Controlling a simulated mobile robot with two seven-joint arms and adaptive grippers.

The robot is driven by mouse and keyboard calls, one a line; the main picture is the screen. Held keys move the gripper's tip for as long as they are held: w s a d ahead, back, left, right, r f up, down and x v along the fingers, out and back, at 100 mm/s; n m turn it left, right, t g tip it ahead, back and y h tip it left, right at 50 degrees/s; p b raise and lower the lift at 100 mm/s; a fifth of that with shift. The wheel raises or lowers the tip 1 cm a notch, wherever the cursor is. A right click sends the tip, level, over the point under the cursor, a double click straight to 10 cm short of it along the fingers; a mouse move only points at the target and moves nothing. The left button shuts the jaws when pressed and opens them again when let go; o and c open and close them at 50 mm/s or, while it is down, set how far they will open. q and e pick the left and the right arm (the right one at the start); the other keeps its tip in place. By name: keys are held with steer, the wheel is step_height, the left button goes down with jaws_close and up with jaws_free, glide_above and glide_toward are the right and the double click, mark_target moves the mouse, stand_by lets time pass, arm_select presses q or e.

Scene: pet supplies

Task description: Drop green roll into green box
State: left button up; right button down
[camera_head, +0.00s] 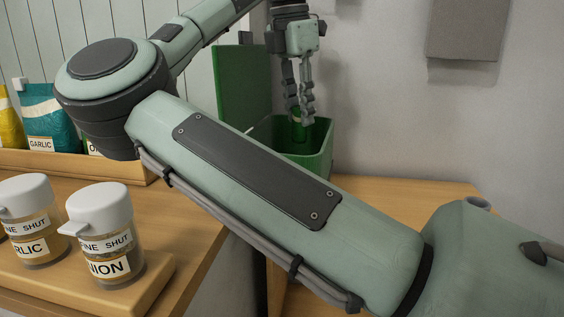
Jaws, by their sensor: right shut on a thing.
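My right gripper (299,113) points straight down over the green box and is shut on the green roll (298,132). The roll is a small dark green piece between the fingertips, at the level of the box's opening. The green box (318,146) is an open bin with its green lid (238,85) standing upright at the left. My right arm crosses the picture and hides the box's lower front. I cannot tell whether the roll touches the box's inside. My left gripper is not in view.
Two shaker jars, one labelled onion (103,240) and one garlic (32,225), stand on a wooden board at the left front. Bags, including a teal one (47,120), stand in a wooden tray (70,163) behind. A grey panel (466,30) hangs on the wall.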

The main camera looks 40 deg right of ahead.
steer(key=c, duration=1.2)
jaws_free()
step_height(320, 180, up, 12)
steer(key=a, duration=0.1)
steer(key=shift+a, duration=0.4)
steer(key=shift+f, duration=0.1)
